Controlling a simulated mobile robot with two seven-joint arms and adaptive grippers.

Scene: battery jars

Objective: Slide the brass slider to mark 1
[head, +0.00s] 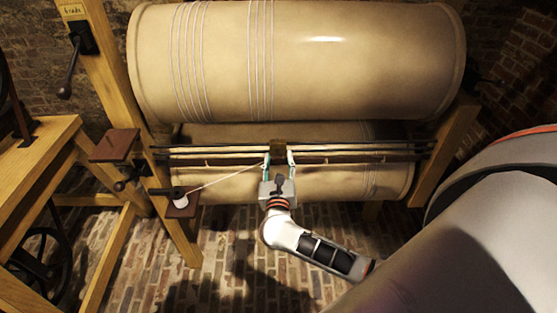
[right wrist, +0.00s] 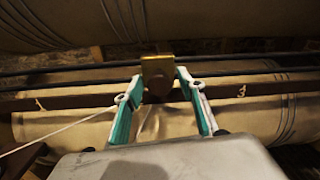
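The brass slider (head: 278,146) sits on the dark rails in front of the lower cream roller; it also shows in the right wrist view (right wrist: 158,66). A rail below it bears a mark 1 (right wrist: 40,104) to its left and a mark 3 (right wrist: 241,91) to its right, so the slider stands between them. My right gripper (head: 279,160) is at the slider, one finger on each side of it and of a round brown knob (right wrist: 160,89). The fingers are spread apart; firm contact does not show. My left gripper is not in view.
A large upper roller (head: 330,65) with pale wire windings hangs above the rails. A white cord (head: 225,180) runs from a spool (head: 180,200) at left toward the slider. Wooden posts (head: 445,150) flank the rollers. A wooden bench (head: 40,155) stands at left.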

